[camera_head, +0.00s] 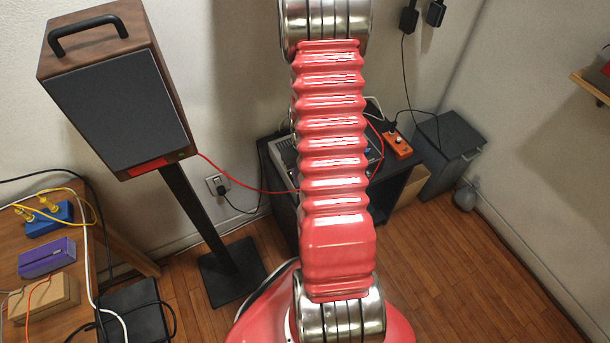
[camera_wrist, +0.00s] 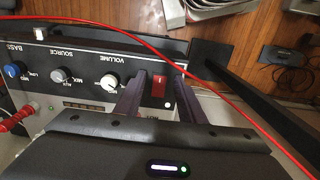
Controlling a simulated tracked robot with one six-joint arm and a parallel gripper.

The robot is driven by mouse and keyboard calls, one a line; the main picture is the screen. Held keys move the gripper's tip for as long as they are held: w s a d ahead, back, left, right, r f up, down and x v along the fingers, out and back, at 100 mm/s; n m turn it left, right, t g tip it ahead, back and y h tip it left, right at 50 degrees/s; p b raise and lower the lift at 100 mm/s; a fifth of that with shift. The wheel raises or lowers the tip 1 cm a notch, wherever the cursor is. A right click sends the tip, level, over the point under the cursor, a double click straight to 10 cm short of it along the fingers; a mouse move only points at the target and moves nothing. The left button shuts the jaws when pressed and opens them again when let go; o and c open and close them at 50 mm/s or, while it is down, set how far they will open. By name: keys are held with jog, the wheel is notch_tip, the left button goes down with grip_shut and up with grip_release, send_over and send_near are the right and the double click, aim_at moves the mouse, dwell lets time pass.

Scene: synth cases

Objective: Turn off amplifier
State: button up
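The amplifier (camera_wrist: 75,62) shows in the wrist view as a dark front panel, upside down, with lettering for bass, source and volume. It has a blue bass knob (camera_wrist: 14,70), a grey source knob (camera_wrist: 61,74) and a white volume knob (camera_wrist: 110,82). A red switch (camera_wrist: 158,87) sits beside the volume knob. My gripper (camera_wrist: 161,78) is open, its two dark fingers on either side of the switch. I cannot tell whether they touch the panel. In the head view the amplifier (camera_head: 284,151) is mostly hidden behind my red arm.
In the head view a tall speaker (camera_head: 125,105) on a black stand (camera_head: 205,225) is left of the black cabinet (camera_head: 285,205). An orange box (camera_head: 397,145) is at right.

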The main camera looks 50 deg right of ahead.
grip_shut()
jog(key=shift+w+g, duration=0.15)
jog(key=shift+g, duration=0.15)
jog(key=shift+w+d+r+g+y, duration=0.1)
jog(key=shift+w+g+y, duration=0.15)
jog(key=shift+g, duration=0.25)
jog(key=shift+w+d+g+y, duration=0.1)
jog(key=shift+g+y, duration=0.15)
jog(key=shift+g, duration=0.25)
grip_release()
jog(key=shift+r, duration=0.1)
